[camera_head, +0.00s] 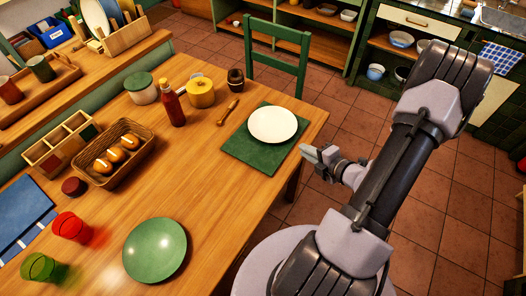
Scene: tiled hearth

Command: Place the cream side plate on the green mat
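The cream side plate (272,125) lies face up on the green mat (249,157), toward the mat's far part. The mat lies at the right end of the wooden table. A strip of mat shows in front of the plate and at its sides. My gripper (312,156) is just right of the mat, near the table's right edge, and apart from the plate. Its fingers are small and seen from the side, so I cannot tell whether they are open or shut. I see nothing held in it.
A green plate (155,250) lies at the front of the table (215,190). A bread basket (118,154), a red bottle (172,104), a yellow pot (201,93) and a wooden pestle (228,112) stand or lie left of the mat. A green chair (275,38) is behind the table.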

